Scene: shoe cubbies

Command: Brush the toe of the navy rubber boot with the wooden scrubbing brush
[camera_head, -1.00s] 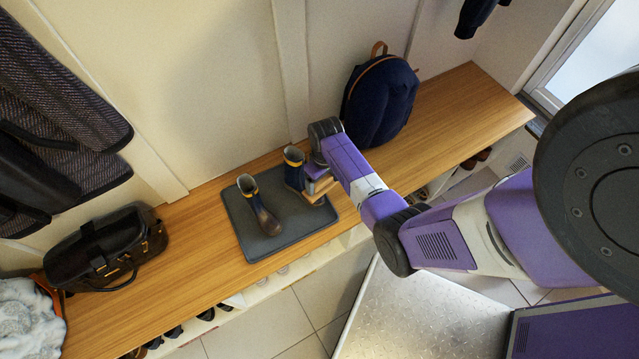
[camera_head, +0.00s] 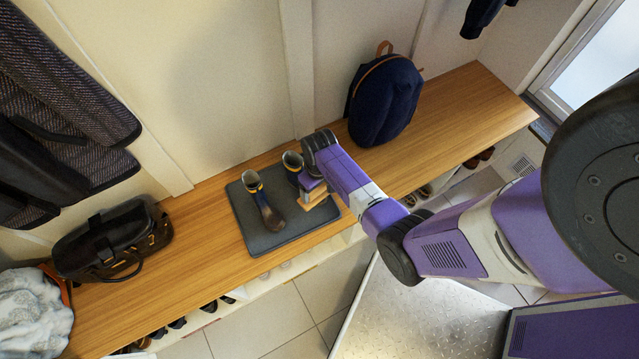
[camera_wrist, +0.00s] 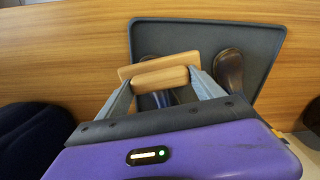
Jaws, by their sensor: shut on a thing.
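A pair of navy rubber boots with yellow trim stands on a grey tray (camera_head: 262,239). The left boot (camera_head: 262,203) has a brown, muddy-looking toe pointing to the front, and this toe (camera_wrist: 228,68) also shows in the wrist view. The right boot (camera_head: 292,165) is partly hidden behind my gripper (camera_head: 310,196). In the wrist view my gripper (camera_wrist: 168,88) is shut on the wooden scrubbing brush (camera_wrist: 160,76). The brush lies across the right boot (camera_wrist: 152,100) and hides its toe. I cannot tell whether the bristles touch the boot.
The tray rests on a wooden bench (camera_head: 190,268). A navy backpack (camera_head: 385,100) stands to the right of the boots, close to my arm. A black handbag (camera_head: 112,240) and a white fluffy item (camera_head: 35,315) are at the left. Shoes sit in cubbies under the bench.

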